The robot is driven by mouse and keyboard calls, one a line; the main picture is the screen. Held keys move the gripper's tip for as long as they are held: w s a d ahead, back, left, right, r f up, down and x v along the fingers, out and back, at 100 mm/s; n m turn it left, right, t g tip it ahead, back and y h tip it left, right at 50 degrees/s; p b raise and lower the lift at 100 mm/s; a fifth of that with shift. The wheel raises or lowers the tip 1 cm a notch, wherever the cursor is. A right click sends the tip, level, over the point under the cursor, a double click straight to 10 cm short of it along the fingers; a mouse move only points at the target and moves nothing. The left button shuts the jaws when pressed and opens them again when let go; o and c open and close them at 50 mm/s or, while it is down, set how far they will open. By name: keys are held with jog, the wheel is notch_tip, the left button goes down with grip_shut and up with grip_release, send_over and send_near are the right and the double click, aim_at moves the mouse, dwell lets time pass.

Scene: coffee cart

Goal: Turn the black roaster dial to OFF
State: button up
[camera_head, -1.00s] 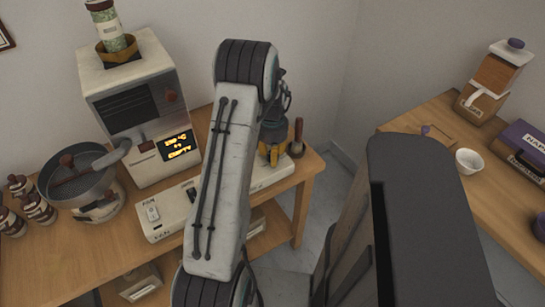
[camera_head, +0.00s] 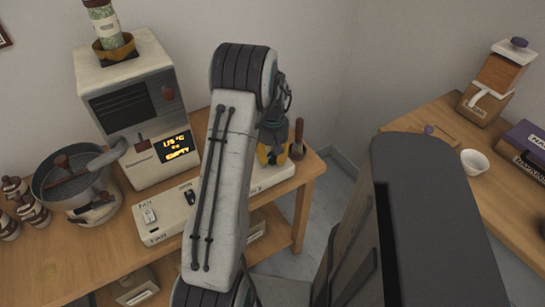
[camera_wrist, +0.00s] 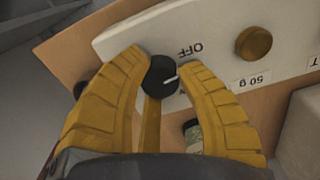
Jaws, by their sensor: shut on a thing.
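The black roaster dial (camera_wrist: 159,77) sits on the cream control panel (camera_wrist: 220,28), with a white pointer line on its face. In the wrist view the line points right and slightly up, below the printed OFF label (camera_wrist: 190,50). My gripper (camera_wrist: 162,70) has its two yellow fingers shut on the dial, one on each side. In the head view my gripper (camera_head: 271,155) is at the right end of the panel (camera_head: 169,199), and the dial is hidden there.
An orange-brown knob (camera_wrist: 254,43) and a "50 g" label (camera_wrist: 251,81) are beside the dial. The roaster (camera_head: 137,105) with its lit display (camera_head: 174,147) stands behind the panel. A round cooling pan (camera_head: 75,170) is at left. A brown-handled tool (camera_head: 298,135) stands close to my gripper.

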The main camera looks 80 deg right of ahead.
aim_at(273, 156)
jog(key=shift+a+f+n, duration=0.15)
jog(key=shift+f+n, duration=0.05)
jog(key=shift+n, duration=0.4)
jog(key=o, duration=1.2)
jog(key=shift+r, duration=0.1)
jog(key=shift+d+r, duration=0.2)
jog(key=shift+r, duration=0.4)
notch_tip(273, 156, up, 11)
jog(key=shift+a+f, duration=0.1)
